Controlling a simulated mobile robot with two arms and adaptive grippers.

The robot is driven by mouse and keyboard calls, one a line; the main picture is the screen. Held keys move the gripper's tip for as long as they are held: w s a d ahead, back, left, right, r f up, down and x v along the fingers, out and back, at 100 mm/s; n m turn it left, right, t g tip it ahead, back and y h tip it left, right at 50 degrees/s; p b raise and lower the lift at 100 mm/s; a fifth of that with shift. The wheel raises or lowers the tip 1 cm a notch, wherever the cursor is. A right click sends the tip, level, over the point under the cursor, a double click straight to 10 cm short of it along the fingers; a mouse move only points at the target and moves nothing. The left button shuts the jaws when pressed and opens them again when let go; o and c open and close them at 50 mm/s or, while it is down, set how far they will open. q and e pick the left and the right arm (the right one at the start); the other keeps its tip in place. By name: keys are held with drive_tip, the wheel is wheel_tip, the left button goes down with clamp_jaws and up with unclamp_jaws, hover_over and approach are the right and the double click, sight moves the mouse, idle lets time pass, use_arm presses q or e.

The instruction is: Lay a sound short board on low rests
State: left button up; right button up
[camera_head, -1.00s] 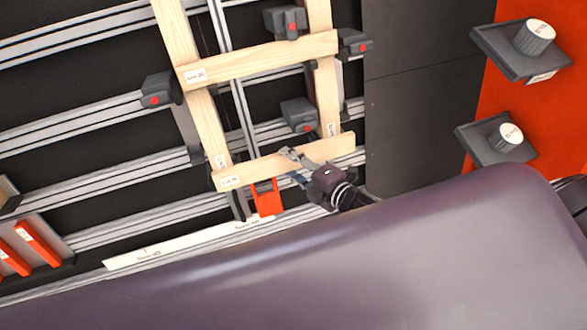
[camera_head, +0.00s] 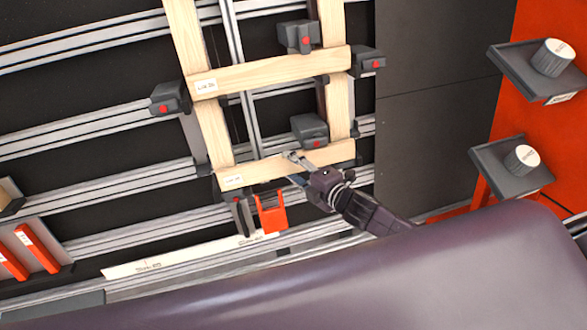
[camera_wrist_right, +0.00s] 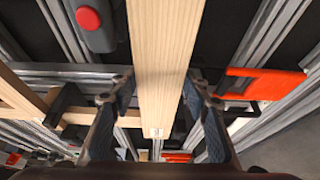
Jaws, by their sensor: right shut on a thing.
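My right gripper (camera_head: 294,158) is shut on a short pale wooden board (camera_head: 262,168) with a white label near its left end. The board lies across the lower ends of two long pale boards, the left (camera_head: 207,120) and the right (camera_head: 338,100); I cannot tell whether it touches them. In the right wrist view the board (camera_wrist_right: 165,65) runs between my two fingers (camera_wrist_right: 158,98). A dark rest (camera_head: 240,205) shows just below the board's left end; others may be hidden. My left gripper is not in view.
Another short board (camera_head: 270,72) crosses the long boards higher up. Dark clamps with red buttons (camera_head: 310,130) stand around the frame. A red bracket (camera_head: 270,213) sits close below the held board. Grey rails (camera_head: 110,185) run across. Two dark shelves (camera_head: 510,168) hold white-topped knobs at right.

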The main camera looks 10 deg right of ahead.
drive_tip(key=shift+w+f, duration=0.1)
drive_tip(key=shift+w, duration=0.25)
idle(0.7)
drive_tip(key=shift+s+f, duration=0.15)
drive_tip(key=shift+f, duration=0.1)
idle(0.6)
drive_tip(key=o, duration=1.4)
drive_tip(key=shift+f, duration=0.1)
drive_tip(key=shift+s, duration=0.15)
drive_tip(key=v, duration=1.2)
